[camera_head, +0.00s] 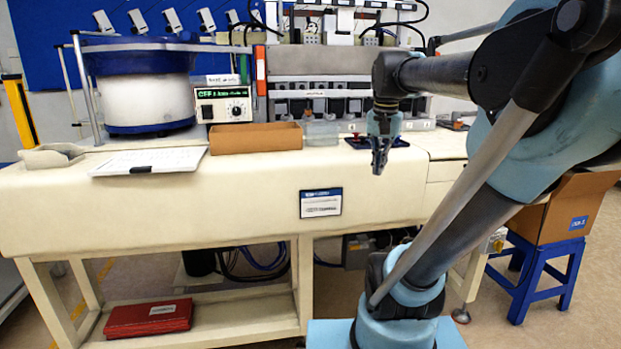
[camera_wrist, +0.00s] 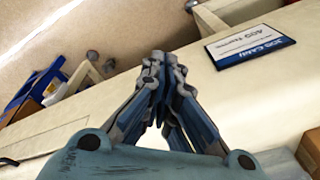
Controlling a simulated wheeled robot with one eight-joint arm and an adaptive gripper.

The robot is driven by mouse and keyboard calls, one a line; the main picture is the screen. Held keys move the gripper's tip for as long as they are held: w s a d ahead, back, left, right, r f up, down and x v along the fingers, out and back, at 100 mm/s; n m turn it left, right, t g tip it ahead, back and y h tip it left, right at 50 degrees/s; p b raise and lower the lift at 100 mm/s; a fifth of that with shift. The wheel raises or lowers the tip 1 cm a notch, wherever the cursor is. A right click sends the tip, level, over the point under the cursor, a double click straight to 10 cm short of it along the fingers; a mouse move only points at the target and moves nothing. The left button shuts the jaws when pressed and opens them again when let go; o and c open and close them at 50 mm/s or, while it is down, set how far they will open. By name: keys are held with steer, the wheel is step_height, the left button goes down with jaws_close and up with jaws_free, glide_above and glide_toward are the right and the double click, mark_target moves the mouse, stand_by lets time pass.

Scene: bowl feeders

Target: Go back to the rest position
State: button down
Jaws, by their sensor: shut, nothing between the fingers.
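My gripper (camera_head: 379,160) hangs from the end of my arm in the head view, pointing down in front of the cream workbench (camera_head: 240,198). Its fingers are together and hold nothing. In the wrist view my gripper (camera_wrist: 160,62) shows its fingertips closed at the centre, with the bench front (camera_wrist: 110,113) behind them. The gripper appears apart from the bench.
On the bench stand a bowl feeder (camera_head: 145,90), a controller (camera_head: 223,104), a brown open box (camera_head: 256,138) and a clear container (camera_head: 321,132). A white panel (camera_head: 148,161) lies at left. A carton (camera_head: 568,205) sits on a blue stool (camera_head: 535,262) at right.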

steer(key=s+f+n, duration=0.2)
steer(key=s+f, duration=0.4)
steer(key=f, duration=0.5)
steer(key=s+f+n, duration=0.3)
steer(key=s+f, duration=0.3)
steer(key=f, duration=0.4)
steer(key=shift+s+a+f+n+t, duration=0.2)
steer(key=shift+s+f+n+t, duration=0.1)
steer(key=shift+f+t, duration=0.1)
steer(key=shift+w+a, duration=0.1)
